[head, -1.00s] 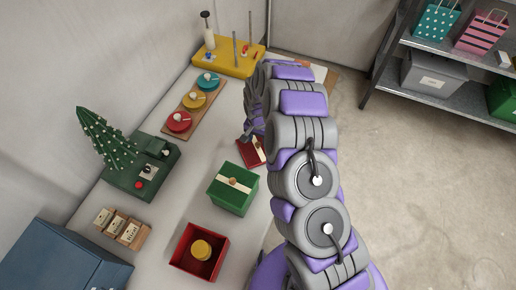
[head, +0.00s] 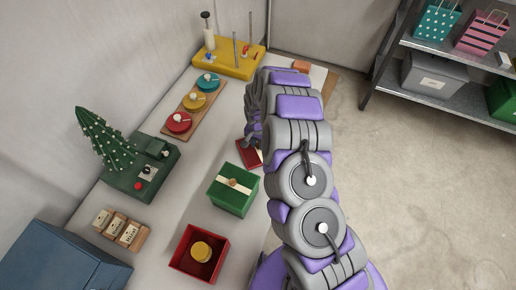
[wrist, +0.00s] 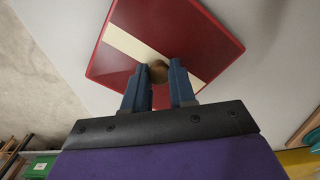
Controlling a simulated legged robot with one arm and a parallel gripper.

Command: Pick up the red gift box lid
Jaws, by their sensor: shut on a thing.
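The red gift box lid (wrist: 195,28) has a cream stripe and a round gold-brown knob (wrist: 158,71). It fills the top of the wrist view. My gripper (wrist: 160,78) is shut on the knob, one finger on each side. In the head view the lid (head: 249,154) is partly hidden behind my arm, over the right part of the table. Whether it touches the table is hard to tell. The open red box (head: 199,252) stands at the table's near end with a round yellow thing inside.
A green box with its lid on (head: 232,190) stands between the red box and the lid. A board with coloured discs (head: 192,104), a small tree on a green base (head: 143,170) and a yellow board with pegs (head: 228,57) line the wall side.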

